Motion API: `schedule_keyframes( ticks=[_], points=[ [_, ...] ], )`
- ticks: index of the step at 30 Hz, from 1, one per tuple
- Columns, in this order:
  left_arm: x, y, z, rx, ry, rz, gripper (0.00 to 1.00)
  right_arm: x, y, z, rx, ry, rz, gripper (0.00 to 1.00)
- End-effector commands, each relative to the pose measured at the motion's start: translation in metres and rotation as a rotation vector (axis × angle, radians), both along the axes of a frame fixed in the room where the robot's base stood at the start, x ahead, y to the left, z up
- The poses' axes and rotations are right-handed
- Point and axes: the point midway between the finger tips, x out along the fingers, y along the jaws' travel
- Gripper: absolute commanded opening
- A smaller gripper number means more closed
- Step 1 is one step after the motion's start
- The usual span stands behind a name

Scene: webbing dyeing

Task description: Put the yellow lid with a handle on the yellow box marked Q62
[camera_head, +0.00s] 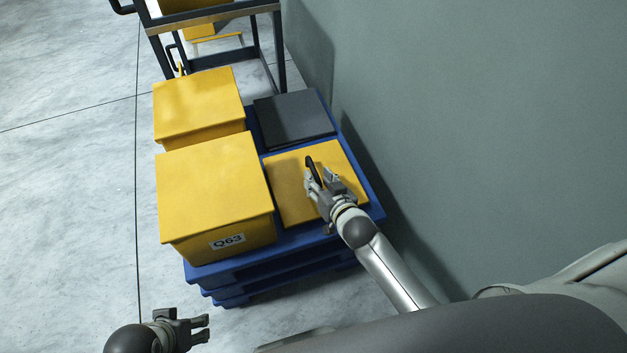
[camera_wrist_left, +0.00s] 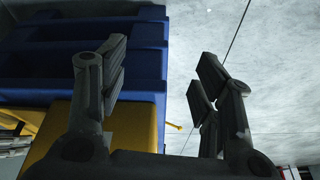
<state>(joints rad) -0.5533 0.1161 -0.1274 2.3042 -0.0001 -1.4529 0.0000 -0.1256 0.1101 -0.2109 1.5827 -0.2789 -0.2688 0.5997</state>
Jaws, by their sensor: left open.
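A flat yellow lid (camera_head: 290,203) with a dark handle (camera_head: 312,167) lies on the right side of the blue pallet. My right gripper (camera_head: 320,182) is at the handle, its fingers close around or beside it; I cannot tell whether they grip it. My left gripper (camera_head: 202,329) is open and empty, low at the lower left, away from the boxes. Its open fingers also show in the left wrist view (camera_wrist_left: 160,82). No label reading Q62 can be seen. The near yellow box (camera_head: 212,185), which is closed on top, reads Q63.
Another yellow box (camera_head: 198,103) stands behind the Q63 box, and a dark grey panel (camera_head: 292,119) lies behind the lid. All rest on the blue pallet (camera_head: 237,279). A dark metal cart (camera_head: 212,14) with yellow boxes stands behind. A wall (camera_head: 470,120) is close on the right. The left floor is clear.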

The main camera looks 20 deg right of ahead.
Motion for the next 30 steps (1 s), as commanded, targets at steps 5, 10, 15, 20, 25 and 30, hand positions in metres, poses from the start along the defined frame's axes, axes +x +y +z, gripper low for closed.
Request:
schedule_keyframes(
  ticks=[5, 10, 15, 20, 25, 30],
  points=[
    [-0.005, 0.001, 0.021, -0.001, -0.015, 0.001, 0.59, 0.019, -0.002, -0.006, -0.004, -0.001, 0.000, 0.39],
    [-0.010, 0.002, 0.031, -0.001, -0.020, 0.002, 0.59, 0.038, 0.000, -0.013, -0.003, -0.001, 0.000, 0.39],
    [-0.011, 0.002, 0.034, -0.001, -0.022, 0.002, 0.59, 0.046, 0.001, -0.015, -0.001, 0.001, 0.000, 0.39],
    [-0.011, 0.002, 0.035, -0.001, -0.022, 0.002, 0.59, 0.046, 0.001, -0.015, -0.001, 0.001, 0.000, 0.39],
    [-0.011, 0.002, 0.035, -0.001, -0.022, 0.002, 0.59, 0.046, 0.001, -0.015, -0.001, 0.000, -0.001, 0.23],
    [-0.011, 0.002, 0.035, -0.001, -0.022, 0.002, 0.59, 0.046, 0.001, -0.015, -0.001, 0.000, -0.001, 0.02]
  ],
)
